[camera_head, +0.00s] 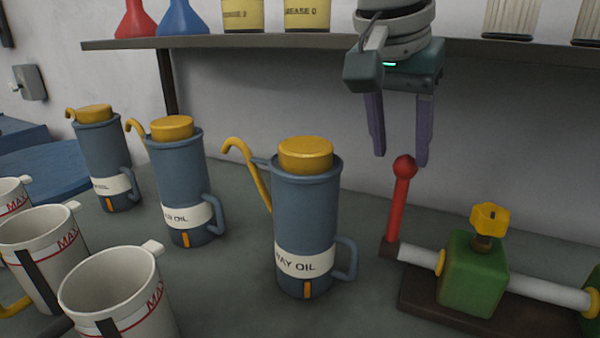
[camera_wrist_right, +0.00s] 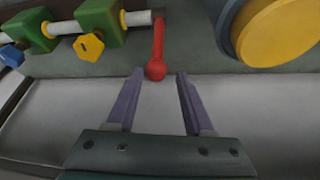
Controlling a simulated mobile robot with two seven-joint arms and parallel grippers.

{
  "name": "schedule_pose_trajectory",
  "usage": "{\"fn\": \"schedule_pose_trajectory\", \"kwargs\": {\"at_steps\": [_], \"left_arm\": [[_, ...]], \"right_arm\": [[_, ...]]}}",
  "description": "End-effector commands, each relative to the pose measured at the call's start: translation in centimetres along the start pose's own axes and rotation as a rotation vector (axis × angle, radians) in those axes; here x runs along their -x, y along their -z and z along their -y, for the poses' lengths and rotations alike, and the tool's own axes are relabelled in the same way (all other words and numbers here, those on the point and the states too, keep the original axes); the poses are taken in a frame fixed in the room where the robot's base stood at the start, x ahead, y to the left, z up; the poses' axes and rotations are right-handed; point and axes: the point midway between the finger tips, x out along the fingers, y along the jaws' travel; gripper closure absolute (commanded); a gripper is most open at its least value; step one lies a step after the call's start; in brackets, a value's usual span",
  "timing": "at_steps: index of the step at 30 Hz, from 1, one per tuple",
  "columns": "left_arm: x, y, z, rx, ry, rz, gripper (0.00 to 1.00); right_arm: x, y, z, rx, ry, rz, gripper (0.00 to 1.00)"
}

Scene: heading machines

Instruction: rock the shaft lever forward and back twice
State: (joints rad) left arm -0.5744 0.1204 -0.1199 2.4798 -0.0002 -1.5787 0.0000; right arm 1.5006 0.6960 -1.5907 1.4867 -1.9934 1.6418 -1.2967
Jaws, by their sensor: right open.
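The shaft lever is a red rod with a round red knob (camera_head: 404,167). It stands nearly upright at the left end of a pale shaft (camera_head: 548,290) held in green blocks (camera_head: 472,273). My right gripper (camera_head: 401,160) is open above the lever, its purple fingers pointing down near the knob. In the right wrist view the red knob (camera_wrist_right: 156,70) lies just beyond the fingertips, roughly between them, and the open gripper (camera_wrist_right: 160,74) holds nothing. Whether a finger touches the knob cannot be told. My left gripper is not in view.
A blue oil can (camera_head: 306,215) with a yellow lid stands left of the lever, with more cans farther left. White measuring jugs (camera_head: 118,295) stand at the front left. A shelf (camera_head: 260,42) with flasks and tins runs behind. A yellow knob (camera_head: 490,219) tops the green block.

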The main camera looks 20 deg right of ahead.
Motion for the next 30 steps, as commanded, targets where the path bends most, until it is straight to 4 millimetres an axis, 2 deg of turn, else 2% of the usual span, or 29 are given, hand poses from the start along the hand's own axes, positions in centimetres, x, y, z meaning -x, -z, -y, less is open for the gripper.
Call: {"fn": "schedule_pose_trajectory", "kwargs": {"at_steps": [9, 15, 25, 30], "left_arm": [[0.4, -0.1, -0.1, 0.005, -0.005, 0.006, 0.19], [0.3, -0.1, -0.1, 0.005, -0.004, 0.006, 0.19], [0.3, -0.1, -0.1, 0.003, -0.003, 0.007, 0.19], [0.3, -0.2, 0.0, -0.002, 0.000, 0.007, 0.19]], "right_arm": [[-6.0, -0.2, -0.1, -0.001, -0.004, 0.005, 0.48], [-8.4, -0.2, -0.1, -0.001, -0.002, 0.005, 0.48], [-8.8, -0.2, 0.0, 0.000, 0.001, 0.005, 0.48], [-8.8, -0.2, 0.0, 0.000, 0.001, 0.005, 0.66]]}}
